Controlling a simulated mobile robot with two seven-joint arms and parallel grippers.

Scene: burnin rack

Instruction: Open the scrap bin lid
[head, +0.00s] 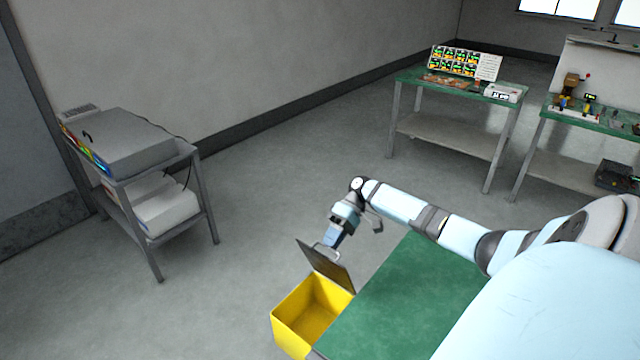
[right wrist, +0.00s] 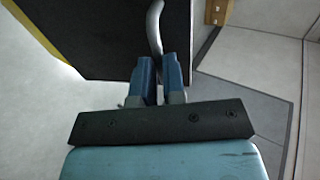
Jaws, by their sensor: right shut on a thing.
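The yellow scrap bin (head: 292,331) stands beside the left end of a green-topped bench. Its dark lid (head: 328,266) is tilted up on its far side, and the inside of the bin shows empty. My right gripper (head: 328,246) is at the lid's upper edge, shut on the lid handle. In the right wrist view the blue fingers (right wrist: 160,75) close on the curved grey handle (right wrist: 154,28), with the dark lid (right wrist: 100,35) behind it. My left gripper is in neither view.
The green bench top (head: 410,300) is bare next to the bin. A grey cart (head: 140,145) with equipment stands at the left. Two green-topped benches (head: 505,92) with boards and tools stand at the back right. The floor between is clear.

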